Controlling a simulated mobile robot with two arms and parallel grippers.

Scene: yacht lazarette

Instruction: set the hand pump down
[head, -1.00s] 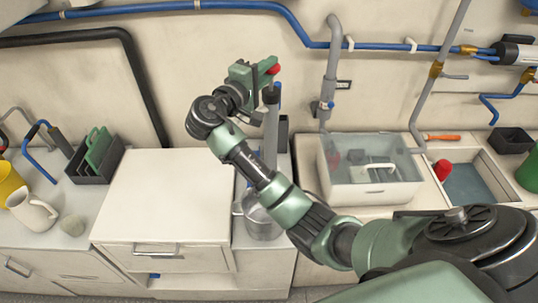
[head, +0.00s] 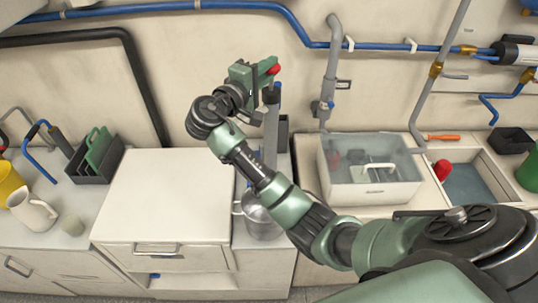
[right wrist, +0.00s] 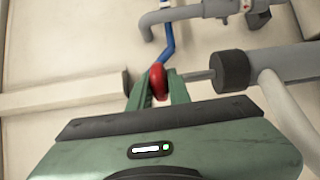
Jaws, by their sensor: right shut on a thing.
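The hand pump (head: 271,125) is a grey upright tube with a black collar and a red knob on a thin rod. My right gripper (head: 270,68) is shut on the red knob at the top. In the right wrist view the green fingers (right wrist: 158,88) close around the knob, and the rod, black collar and grey tube (right wrist: 285,62) extend to the right. The pump's lower end is hidden behind my right forearm, so I cannot tell whether it touches anything. My left gripper is not in view.
A metal jug (head: 262,222) stands under my right forearm. A white cabinet top (head: 165,195) to the left is bare. A clear-lidded box (head: 372,190) and a sink (head: 470,185) are to the right. A black caddy (head: 94,168) and a white pitcher (head: 33,212) stand far left.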

